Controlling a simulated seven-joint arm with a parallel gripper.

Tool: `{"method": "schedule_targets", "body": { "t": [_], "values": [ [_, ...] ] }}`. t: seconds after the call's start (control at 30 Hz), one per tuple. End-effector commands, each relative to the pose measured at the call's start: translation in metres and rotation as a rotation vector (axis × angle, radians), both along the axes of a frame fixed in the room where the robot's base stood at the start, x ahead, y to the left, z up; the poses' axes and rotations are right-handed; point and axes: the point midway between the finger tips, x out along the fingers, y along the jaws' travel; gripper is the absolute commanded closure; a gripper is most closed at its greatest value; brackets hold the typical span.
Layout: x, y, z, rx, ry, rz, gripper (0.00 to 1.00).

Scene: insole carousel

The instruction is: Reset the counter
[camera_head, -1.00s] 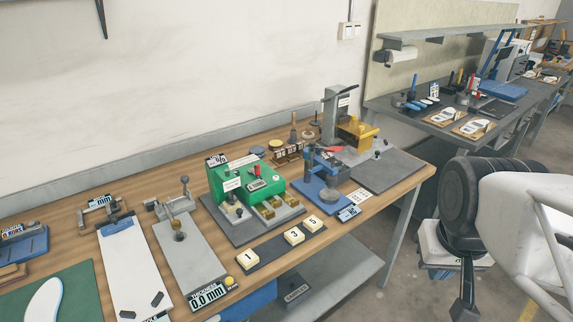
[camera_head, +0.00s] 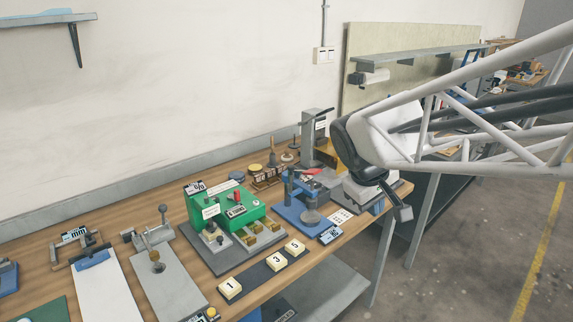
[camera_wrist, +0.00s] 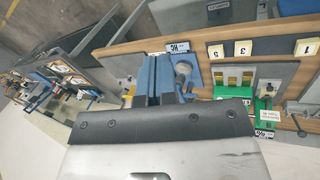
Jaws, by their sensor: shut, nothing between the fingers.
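The green machine (camera_head: 225,207) stands on a grey base on the bench. A small counter display (camera_head: 237,211) is on its front, with a red knob (camera_head: 236,197) above it; its digits are too small to read surely. The machine also shows in the wrist view (camera_wrist: 238,106), to the right of my fingers. My gripper (camera_head: 376,208) is at the bench's right end, well right of the machine and touching nothing that I can see. Its blue fingers (camera_wrist: 152,76) are shut and empty, pointing to the top of the wrist view.
A blue press (camera_head: 296,205) stands between the machine and my gripper. A tall grey stand (camera_head: 314,138) is behind it. Numbered tiles (camera_head: 272,262) lie along the front edge. A grey thickness gauge (camera_head: 160,265) is left of the machine. Open floor lies to the right.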

Motion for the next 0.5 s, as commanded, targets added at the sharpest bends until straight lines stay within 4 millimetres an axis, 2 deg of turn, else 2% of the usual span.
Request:
{"method": "schedule_targets", "body": {
  "t": [0.1,0.5],
  "values": [
    [0.025,0.013,-0.001,-0.044,0.008,0.067,1.00],
    [0.102,0.063,-0.008,-0.197,0.031,0.291,1.00]
  ]
}}
